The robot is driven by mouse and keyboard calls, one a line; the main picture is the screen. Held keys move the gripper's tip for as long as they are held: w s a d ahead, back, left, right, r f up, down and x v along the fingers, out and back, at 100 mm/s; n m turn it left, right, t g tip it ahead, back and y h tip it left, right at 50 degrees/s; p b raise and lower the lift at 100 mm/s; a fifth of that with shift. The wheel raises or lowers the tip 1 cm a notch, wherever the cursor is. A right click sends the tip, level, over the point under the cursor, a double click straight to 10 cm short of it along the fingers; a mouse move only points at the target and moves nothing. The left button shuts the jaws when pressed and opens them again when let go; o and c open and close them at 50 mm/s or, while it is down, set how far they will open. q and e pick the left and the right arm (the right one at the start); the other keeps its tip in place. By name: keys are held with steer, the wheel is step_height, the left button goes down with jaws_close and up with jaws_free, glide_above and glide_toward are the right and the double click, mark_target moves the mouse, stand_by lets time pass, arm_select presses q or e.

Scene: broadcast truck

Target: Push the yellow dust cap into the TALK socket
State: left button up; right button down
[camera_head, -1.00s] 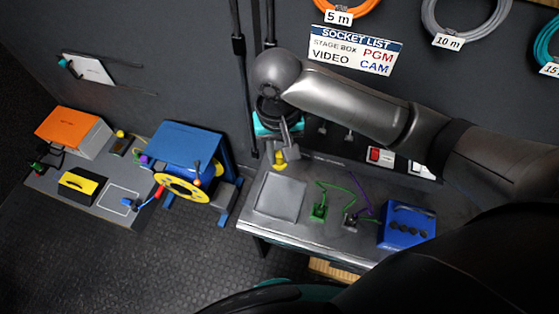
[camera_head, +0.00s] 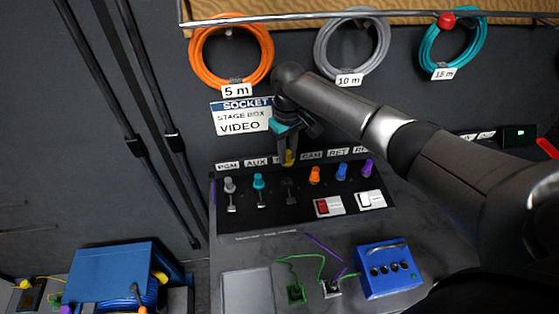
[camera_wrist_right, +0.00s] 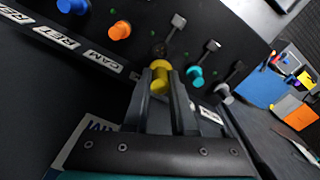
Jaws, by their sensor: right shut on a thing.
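The yellow dust cap (camera_head: 289,158) is held between the fingertips of my right gripper (camera_head: 287,152), in front of the upper part of the black socket panel (camera_head: 260,218). In the right wrist view the yellow cap (camera_wrist_right: 161,82) sits between the shut fingers (camera_wrist_right: 160,92), its end towards a dark round socket (camera_wrist_right: 158,51). I cannot tell whether cap and socket touch. The gripper hides most of the label between AUX and CAM, so TALK cannot be read. My left gripper is not in view.
Neighbouring sockets hold grey (camera_head: 229,184), teal (camera_head: 259,181), orange (camera_head: 314,175), blue (camera_head: 341,172) and purple (camera_head: 367,168) caps. Red (camera_head: 328,207) and white (camera_head: 370,199) switches sit lower on the panel. A blue box (camera_head: 388,270) stands on the desk. Cable coils hang above.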

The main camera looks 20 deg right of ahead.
steer(key=shift+d, duration=0.1)
steer(key=shift+r+p, duration=0.15)
steer(key=shift+p, duration=0.35)
steer(key=shift+f+b, duration=1.55)
steer(key=shift+f, duration=1.45)
arm_select(q)
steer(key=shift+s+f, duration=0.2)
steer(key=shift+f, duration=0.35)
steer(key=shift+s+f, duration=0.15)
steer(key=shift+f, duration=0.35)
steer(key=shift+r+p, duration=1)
steer(key=shift+p, duration=0.05)
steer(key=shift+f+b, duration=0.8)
arm_select(e)
steer(key=shift+f, duration=1.15)
steer(key=c, duration=0.7)
jaws_free()
steer(key=shift+o, duration=0.2)
steer(key=shift+r, duration=0.1)
